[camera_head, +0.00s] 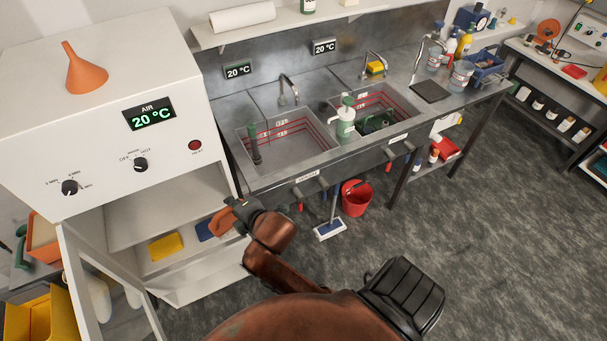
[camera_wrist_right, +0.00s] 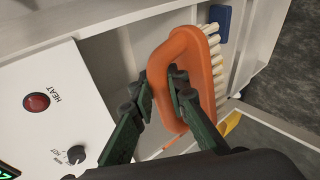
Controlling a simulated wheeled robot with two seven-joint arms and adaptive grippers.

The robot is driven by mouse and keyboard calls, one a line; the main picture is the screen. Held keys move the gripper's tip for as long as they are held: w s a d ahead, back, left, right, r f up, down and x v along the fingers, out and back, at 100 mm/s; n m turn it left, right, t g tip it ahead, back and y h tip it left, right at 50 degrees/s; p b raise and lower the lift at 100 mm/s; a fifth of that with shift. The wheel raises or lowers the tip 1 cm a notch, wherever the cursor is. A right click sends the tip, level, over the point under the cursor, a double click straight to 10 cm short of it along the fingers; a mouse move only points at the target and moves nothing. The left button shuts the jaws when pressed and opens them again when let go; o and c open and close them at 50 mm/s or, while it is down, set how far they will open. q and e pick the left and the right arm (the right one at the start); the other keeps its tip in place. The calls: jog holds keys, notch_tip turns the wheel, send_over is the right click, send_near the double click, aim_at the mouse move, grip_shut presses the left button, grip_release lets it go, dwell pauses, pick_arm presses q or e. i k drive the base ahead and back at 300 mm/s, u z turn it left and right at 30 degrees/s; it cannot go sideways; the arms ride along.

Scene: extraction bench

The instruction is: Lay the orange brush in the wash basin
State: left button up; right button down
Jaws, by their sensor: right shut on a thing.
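The orange brush (camera_head: 222,221) has an orange back and handle loop and pale bristles, seen clearly in the right wrist view (camera_wrist_right: 207,85). My right gripper (camera_head: 234,210) is shut on the brush's handle, and its fingers also show in the wrist view (camera_wrist_right: 160,82). It holds the brush in front of the open white cabinet, left of the sink bench. Two steel basins with red lines inside are set in the bench: a left basin (camera_head: 295,152) and a right basin (camera_head: 392,103). Their front labels are too small to read surely. My left gripper is not in view.
The white cabinet (camera_head: 185,75) has its glass door open; a yellow sponge (camera_head: 166,246) and a blue item (camera_head: 207,229) lie inside. A dark green upright item (camera_head: 254,145) stands in the left basin. A pump bottle (camera_head: 345,122) stands between the basins. Taps rise behind.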

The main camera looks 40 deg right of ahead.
aim_at(287, 152)
jog(key=k, duration=0.8)
jog(key=z, duration=0.7)
jog(key=i, duration=1.1)
